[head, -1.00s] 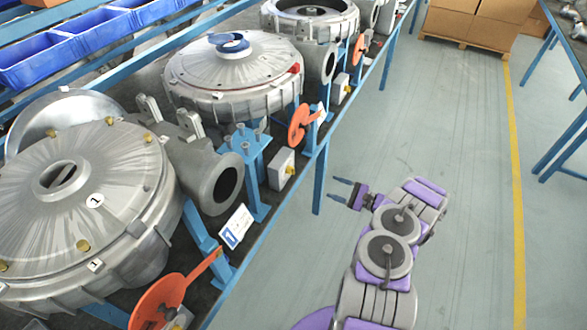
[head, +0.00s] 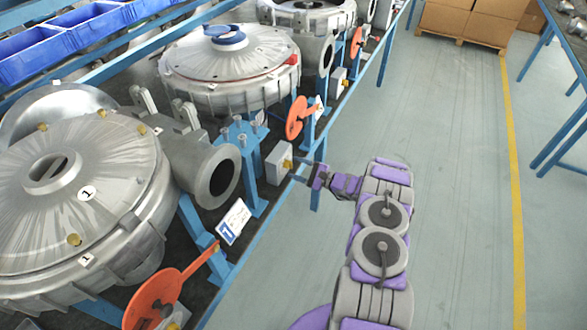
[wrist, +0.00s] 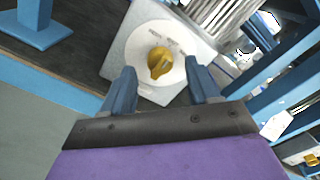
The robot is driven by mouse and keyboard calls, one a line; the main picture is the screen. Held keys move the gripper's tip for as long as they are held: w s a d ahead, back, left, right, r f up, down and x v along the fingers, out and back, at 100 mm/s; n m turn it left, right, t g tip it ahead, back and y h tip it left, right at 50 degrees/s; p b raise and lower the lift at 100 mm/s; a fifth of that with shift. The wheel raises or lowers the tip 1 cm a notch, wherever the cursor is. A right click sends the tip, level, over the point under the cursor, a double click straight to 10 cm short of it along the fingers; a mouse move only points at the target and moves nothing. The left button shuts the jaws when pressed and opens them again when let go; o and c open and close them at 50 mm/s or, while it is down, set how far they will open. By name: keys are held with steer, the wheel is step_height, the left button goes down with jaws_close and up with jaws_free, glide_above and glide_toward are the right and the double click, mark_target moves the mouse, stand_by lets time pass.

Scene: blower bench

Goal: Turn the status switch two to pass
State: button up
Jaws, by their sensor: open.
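The status switch is a small grey box (head: 278,163) with a brass-coloured knob (head: 287,164), at the bench edge in the head view. I cannot read a number on it. In the wrist view, the knob (wrist: 160,63) sits at the middle of a white round dial (wrist: 142,48) on the box face. Small lettering lies along the dial's upper part, too small to read surely. My gripper (head: 299,170) is open in front of the switch. In the wrist view its two blue fingers (wrist: 164,84) stand on either side of the knob, seemingly apart from it.
An orange disc with a handle (head: 297,118) stands behind the switch, and another (head: 157,300) is nearer. A large blower (head: 75,195) and a sign marked 1 (head: 234,221) are on the left. A blue bench leg (head: 318,180) is close by. The floor (head: 455,200) is clear on the right.

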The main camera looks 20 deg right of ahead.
mark_target(289, 165)
steer(key=shift+x, duration=1.05)
steer(key=shift+c, duration=0.4)
steer(key=c, duration=1)
steer(key=shift+o, duration=0.2)
steer(key=shift+a+m, duration=0.1)
steer(key=shift+m, duration=0.9)
steer(key=m+b, duration=0.1)
steer(key=m, duration=0.1)
steer(key=shift+m, duration=0.3)
steer(key=shift+m+b, duration=1.25)
steer(key=shift+m, duration=0.95)
steer(key=shift+r, duration=0.1)
